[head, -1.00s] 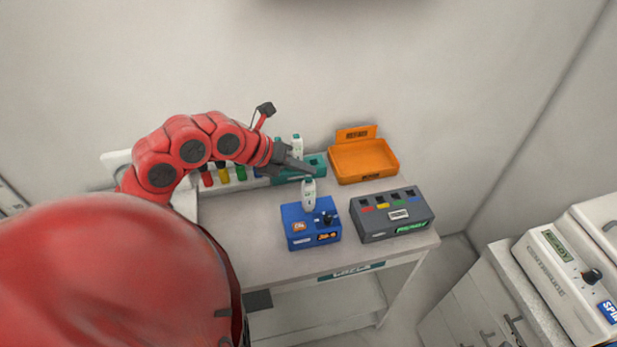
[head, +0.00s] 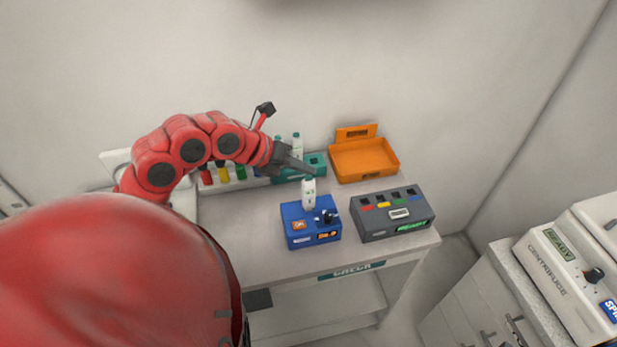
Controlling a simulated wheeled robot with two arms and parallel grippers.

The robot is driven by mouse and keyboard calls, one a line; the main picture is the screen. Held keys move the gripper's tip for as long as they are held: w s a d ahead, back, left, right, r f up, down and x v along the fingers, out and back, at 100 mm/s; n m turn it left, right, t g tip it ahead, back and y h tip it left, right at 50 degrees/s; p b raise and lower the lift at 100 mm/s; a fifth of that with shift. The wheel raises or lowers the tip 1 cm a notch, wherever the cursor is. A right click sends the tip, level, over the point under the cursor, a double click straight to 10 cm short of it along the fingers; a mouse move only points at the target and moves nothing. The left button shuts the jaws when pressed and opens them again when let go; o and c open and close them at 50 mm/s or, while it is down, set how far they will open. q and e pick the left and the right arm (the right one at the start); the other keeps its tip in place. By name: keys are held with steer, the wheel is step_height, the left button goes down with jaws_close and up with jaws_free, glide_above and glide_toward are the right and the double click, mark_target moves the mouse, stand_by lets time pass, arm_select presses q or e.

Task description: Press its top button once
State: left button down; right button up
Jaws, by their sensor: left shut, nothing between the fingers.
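A small white device (head: 308,196) with a teal top stands upright in a blue box (head: 297,234), which has a black knob on its top face. Its top button is too small to make out clearly. My left gripper (head: 312,171) is shut and empty. In the picture its fingertips lie just above the white device's top; I cannot tell whether they touch it. My right gripper is not in view.
A grey box (head: 374,225) with coloured marks stands right of the blue box. An orange tray (head: 386,172) and a teal rack (head: 316,161) with a white-and-teal item stand behind. A centrifuge (head: 570,265) is at the right. The table (head: 245,235) is clear at left-front.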

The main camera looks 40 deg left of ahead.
mark_target(304, 183)
arm_select(q)
steer(key=shift+f+b, duration=0.45)
steer(key=shift+f, duration=0.15)
stand_by(0.6)
steer(key=shift+r, duration=0.9)
step_height(304, 183, up, 5)
steer(key=shift+f+p, duration=0.1)
steer(key=shift+p, duration=1.05)
